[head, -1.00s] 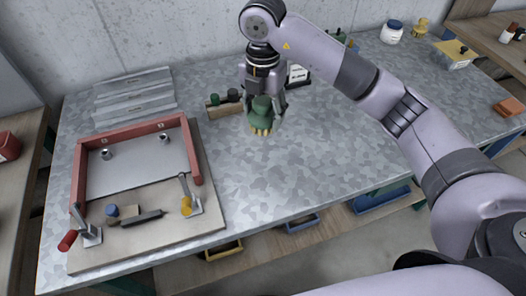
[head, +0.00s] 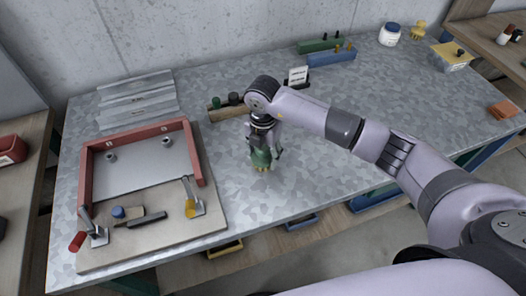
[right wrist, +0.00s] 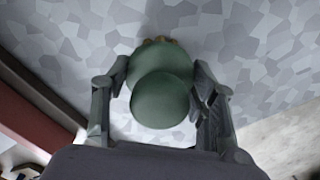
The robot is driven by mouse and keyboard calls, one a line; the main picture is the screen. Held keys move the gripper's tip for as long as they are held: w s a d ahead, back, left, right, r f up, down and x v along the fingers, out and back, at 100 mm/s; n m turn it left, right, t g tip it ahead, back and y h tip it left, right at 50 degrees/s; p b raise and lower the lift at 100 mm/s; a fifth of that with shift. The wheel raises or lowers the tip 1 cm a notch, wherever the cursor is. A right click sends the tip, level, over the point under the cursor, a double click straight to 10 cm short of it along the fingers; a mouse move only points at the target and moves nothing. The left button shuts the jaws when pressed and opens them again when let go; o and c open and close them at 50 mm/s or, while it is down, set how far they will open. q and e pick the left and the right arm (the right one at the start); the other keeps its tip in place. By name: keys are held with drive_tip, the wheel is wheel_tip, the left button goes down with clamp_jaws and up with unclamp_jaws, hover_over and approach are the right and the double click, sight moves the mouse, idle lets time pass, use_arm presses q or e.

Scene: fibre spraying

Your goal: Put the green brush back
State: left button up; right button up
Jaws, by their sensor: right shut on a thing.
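The green brush (head: 261,159) has a rounded dark green handle and pale yellowish bristles, pointing down. My right gripper (head: 264,151) is shut on it, over the middle of the grey table. In the right wrist view the brush (right wrist: 160,98) sits between the two fingers of the right gripper (right wrist: 160,76), handle toward the camera. I cannot tell whether its bristles touch the table. My left gripper is not in view.
A red-framed mould (head: 84,178) on a wooden board with clamps lies left. Grey angled strips (head: 137,97) lie behind it. A green block (head: 318,46), a blue block (head: 330,59) and a white jar (head: 390,34) stand at the back. The table front is clear.

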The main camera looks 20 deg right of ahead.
drive_tip(key=shift+f, duration=0.2)
drive_tip(key=o, duration=1.1)
drive_tip(key=shift+r, duration=0.2)
wheel_tip(320, 180, up, 11)
drive_tip(key=b, duration=0.3)
drive_tip(key=shift+b, duration=0.3)
drive_tip(key=shift+r, duration=0.55)
